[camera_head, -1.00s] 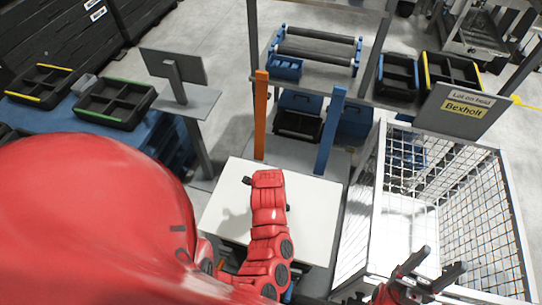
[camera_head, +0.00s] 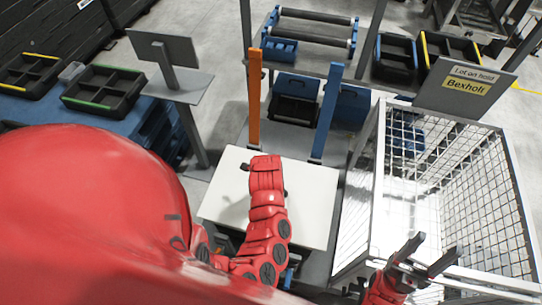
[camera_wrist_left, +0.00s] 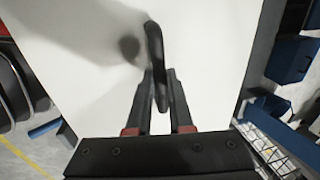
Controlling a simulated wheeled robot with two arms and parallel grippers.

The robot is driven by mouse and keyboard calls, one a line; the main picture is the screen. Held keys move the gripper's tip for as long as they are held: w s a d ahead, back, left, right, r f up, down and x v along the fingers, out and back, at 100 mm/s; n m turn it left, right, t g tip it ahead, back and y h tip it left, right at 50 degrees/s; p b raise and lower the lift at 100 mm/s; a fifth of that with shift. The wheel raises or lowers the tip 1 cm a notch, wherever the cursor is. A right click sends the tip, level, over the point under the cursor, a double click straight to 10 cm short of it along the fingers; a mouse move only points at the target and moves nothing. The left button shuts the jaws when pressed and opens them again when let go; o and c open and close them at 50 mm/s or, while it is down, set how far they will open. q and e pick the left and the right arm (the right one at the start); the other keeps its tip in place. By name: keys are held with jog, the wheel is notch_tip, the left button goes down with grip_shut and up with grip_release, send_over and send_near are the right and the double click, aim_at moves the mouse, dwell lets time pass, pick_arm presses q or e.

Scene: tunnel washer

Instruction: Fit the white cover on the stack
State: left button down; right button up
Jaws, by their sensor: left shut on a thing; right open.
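The white cover (camera_head: 305,200) is a flat white panel in the middle of the head view, just in front of the orange post (camera_head: 254,95) and the blue post (camera_head: 327,110). My left gripper is over it, mostly hidden under my red wrist. In the left wrist view, my left gripper (camera_wrist_left: 158,85) is shut on the cover's dark handle (camera_wrist_left: 154,45). The stack is hidden under the cover; I cannot tell whether the cover touches it. My right gripper (camera_head: 430,257) is open and empty, over the near side of the mesh cart.
The white mesh cart (camera_head: 377,185) stands right of the cover, with a "Lot on hold" sign (camera_head: 467,88) behind it. A grey stand (camera_head: 180,85) and a blue table with dark trays (camera_head: 112,90) are at the left. A roller rack (camera_head: 310,42) stands behind the posts.

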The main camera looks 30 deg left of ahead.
dwell(0.4)
pick_arm(q)
jog(key=c, duration=0.7)
grip_release()
jog(key=shift+c, duration=0.2)
jog(key=shift+r, duration=0.1)
jog(key=s+r+p, duration=0.3)
jog(key=r+p, duration=0.1)
jog(key=r, duration=1.3)
jog(key=shift+d, duration=0.4)
jog(key=shift+s, duration=0.15)
